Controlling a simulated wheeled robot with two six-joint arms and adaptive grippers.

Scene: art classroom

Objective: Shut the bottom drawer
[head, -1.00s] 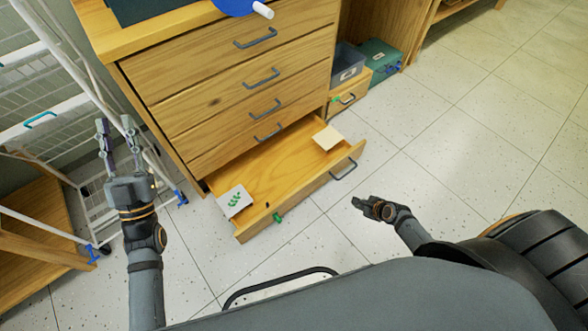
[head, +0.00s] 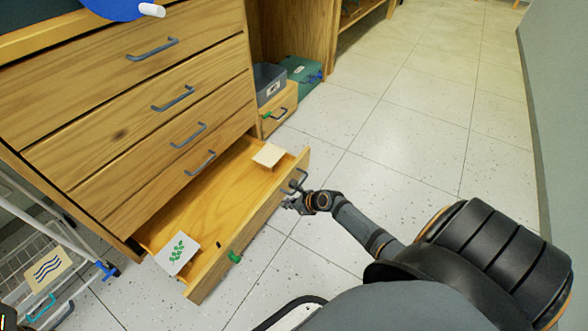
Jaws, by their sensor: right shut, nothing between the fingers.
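The bottom drawer (head: 228,194) of the wooden chest (head: 132,107) is pulled well out, low above the floor. Its front panel (head: 253,232) faces me and bears a grey handle (head: 292,182) near its right end. A card with a green leaf print (head: 177,253) and a plain pale card (head: 268,155) lie at the drawer's two ends. My right gripper (head: 290,203) is shut and empty, at the front panel close to the handle. I cannot tell whether it touches. Only a dark piece, perhaps of my left arm, shows at the lower left edge; the left gripper is not visible.
The drawers above are closed, each with a grey handle. A white wire rack (head: 40,265) stands at the left. A grey bin (head: 268,82), a small wooden drawer box (head: 280,108) and a green case (head: 302,75) sit beyond the chest. The tiled floor (head: 420,130) at right is clear.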

